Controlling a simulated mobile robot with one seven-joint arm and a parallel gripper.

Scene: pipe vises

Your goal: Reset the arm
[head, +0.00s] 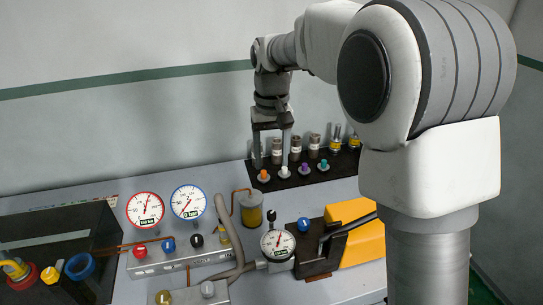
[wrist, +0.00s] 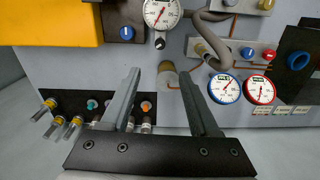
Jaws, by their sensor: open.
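My gripper (head: 271,160) hangs from my arm at the back of the bench, in front of the wall. Its two fingers point down over the left part of a black rack (head: 315,180). In the wrist view the fingers of my gripper (wrist: 160,75) are spread apart with nothing between them. A vial (head: 277,151) in the rack stands close by the fingers in the head view; I cannot tell whether they touch.
The rack holds several vials and coloured knobs. Space above the bench's left side is free.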

